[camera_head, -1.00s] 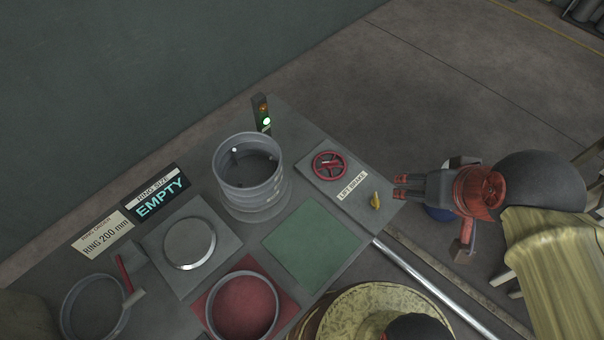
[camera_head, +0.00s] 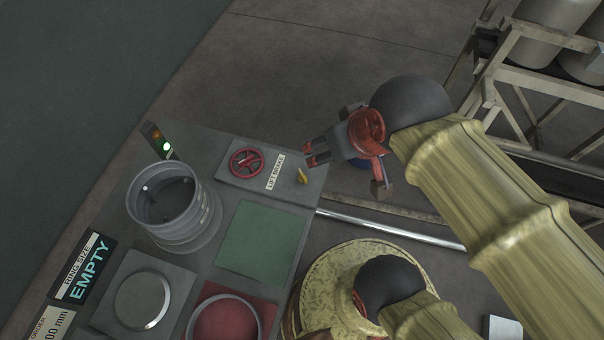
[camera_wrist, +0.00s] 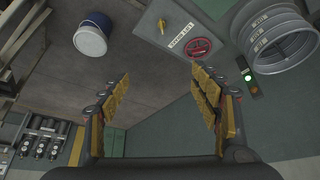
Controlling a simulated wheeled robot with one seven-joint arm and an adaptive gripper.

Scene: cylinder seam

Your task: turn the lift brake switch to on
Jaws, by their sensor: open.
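The lift brake panel (camera_head: 233,177) is a grey plate at the far right corner of the bench. It bears a red handwheel (camera_head: 246,163), a "LIFT BRAKE" label (camera_head: 275,172) and a small yellow switch (camera_head: 302,176). In the wrist view the yellow switch (camera_wrist: 162,25) and red wheel (camera_wrist: 198,47) show near the top, beyond my fingers. My gripper (camera_head: 312,154) is just right of the panel in the head view, close to the switch but apart from it. In the wrist view my gripper (camera_wrist: 160,95) is open, with nothing between its padded fingers.
A signal light (camera_head: 160,141) glows green behind a grey cylinder (camera_head: 170,207). A green square (camera_head: 252,240), red mat (camera_head: 268,303) and "EMPTY" sign (camera_head: 85,268) lie nearer. A white-and-blue bucket (camera_wrist: 91,38) stands on the floor. A metal rail (camera_head: 390,229) runs beside the bench.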

